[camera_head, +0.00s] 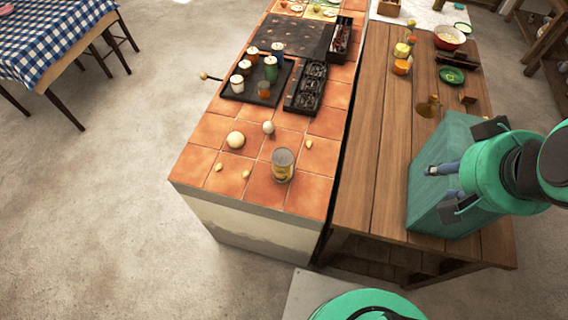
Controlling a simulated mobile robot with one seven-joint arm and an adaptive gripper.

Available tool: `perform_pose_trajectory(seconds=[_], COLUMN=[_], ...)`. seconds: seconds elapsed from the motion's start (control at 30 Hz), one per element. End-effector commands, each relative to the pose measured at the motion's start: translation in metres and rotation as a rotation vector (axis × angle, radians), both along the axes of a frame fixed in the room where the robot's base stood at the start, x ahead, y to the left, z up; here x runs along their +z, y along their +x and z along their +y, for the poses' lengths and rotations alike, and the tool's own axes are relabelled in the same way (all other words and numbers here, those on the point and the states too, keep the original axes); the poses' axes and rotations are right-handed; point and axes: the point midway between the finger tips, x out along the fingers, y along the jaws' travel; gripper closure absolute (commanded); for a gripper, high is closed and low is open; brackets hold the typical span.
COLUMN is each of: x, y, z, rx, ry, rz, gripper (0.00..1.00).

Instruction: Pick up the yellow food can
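The yellow food can (282,167) stands upright near the front end of the terracotta-tiled counter, in the lower middle of the head view. It has a grey top and a yellowish label. My gripper (442,181) is at the right, above the teal surface on the wooden table, well to the right of the can and apart from it. My teal arm comes in from the right edge and hides part of the gripper. The fingers are small and partly covered, so I cannot tell how far apart they are. I see nothing clearly held.
Small round pale items (235,140) lie around the can on the tiles. A dark tray (243,92) with several jars and a black rack (306,88) stand behind. A narrow dark gap separates the counter from the wooden table (375,150). A red-rimmed bowl (449,37) is farther back.

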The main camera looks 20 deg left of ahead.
Motion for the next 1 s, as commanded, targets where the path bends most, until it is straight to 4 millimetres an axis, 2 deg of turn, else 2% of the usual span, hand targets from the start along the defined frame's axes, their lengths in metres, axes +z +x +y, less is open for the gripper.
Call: perform_pose_trajectory(seconds=[0.2,0.4,0.77,1.0], x=[0.000,0.000,0.002,0.023], y=[0.000,0.000,0.000,0.001], z=[0.000,0.000,0.000,0.000], rx=[0.000,0.000,0.000,0.000], ry=[0.000,0.000,0.000,0.000], rz=[0.000,0.000,-0.001,-0.003], gripper=[0.58,0.18,0.17,0.17])
